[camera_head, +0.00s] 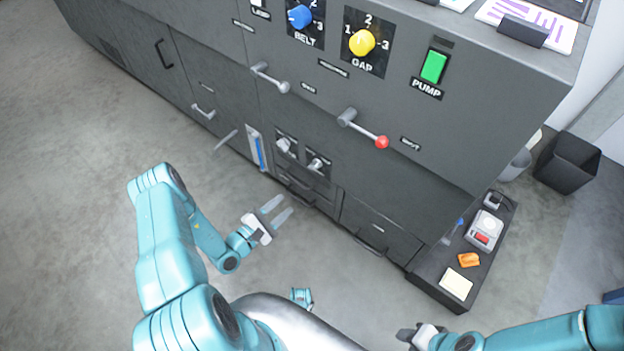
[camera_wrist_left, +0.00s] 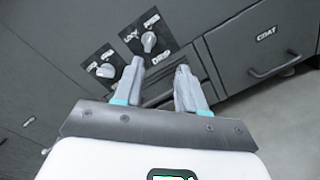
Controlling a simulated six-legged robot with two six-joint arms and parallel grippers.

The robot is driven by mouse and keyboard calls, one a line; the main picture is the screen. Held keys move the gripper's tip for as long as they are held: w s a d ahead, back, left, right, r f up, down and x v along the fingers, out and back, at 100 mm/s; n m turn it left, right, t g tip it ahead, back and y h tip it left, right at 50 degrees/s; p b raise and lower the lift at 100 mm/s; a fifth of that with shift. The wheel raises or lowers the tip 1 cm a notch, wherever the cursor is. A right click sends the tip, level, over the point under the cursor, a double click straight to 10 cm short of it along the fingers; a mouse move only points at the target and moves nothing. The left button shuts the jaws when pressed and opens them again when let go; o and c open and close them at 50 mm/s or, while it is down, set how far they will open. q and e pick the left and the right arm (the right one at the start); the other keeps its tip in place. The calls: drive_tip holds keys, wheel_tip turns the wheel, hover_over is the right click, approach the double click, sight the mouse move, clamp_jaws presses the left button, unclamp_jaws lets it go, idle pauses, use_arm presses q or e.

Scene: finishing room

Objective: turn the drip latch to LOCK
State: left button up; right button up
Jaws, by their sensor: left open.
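The drip latch (camera_wrist_left: 149,41) is a light grey turn knob on a dark plate, with DRIP printed below it and small blurred words above it in the left wrist view. In the head view it appears to be the right one of two low knobs (camera_head: 316,164). Its exact setting is too small to tell. My left gripper (camera_head: 281,208) is open and empty, apart from the latch; its fingers (camera_wrist_left: 160,67) point toward the panel, just below the latch in the wrist view. My right gripper (camera_head: 408,335) is at the bottom edge, its jaws unclear.
A similar knob (camera_wrist_left: 106,70) sits left of the latch. Above are a lever with a red ball (camera_head: 380,142), a grey lever (camera_head: 270,78), a yellow GAP dial (camera_head: 362,43) and a green PUMP switch (camera_head: 433,66). Drawers lie below; a low shelf (camera_head: 428,288) holds small items. Floor in front is clear.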

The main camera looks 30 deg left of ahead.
sight(313, 168)
use_arm(q)
drive_tip(key=shift+n+y, duration=0.3)
drive_tip(key=shift+y, duration=0.3)
drive_tip(key=w+b, duration=0.1)
drive_tip(key=w, duration=0.4)
drive_tip(key=w+b, duration=0.1)
drive_tip(key=w, duration=0.4)
drive_tip(key=w+b, duration=0.1)
drive_tip(key=w, duration=0.5)
drive_tip(key=shift+w+a+f+b, duration=0.1)
drive_tip(key=shift+a+f+b, duration=0.05)
drive_tip(key=shift+f+b, duration=0.2)
drive_tip(key=shift+c, duration=0.3)
clamp_jaws()
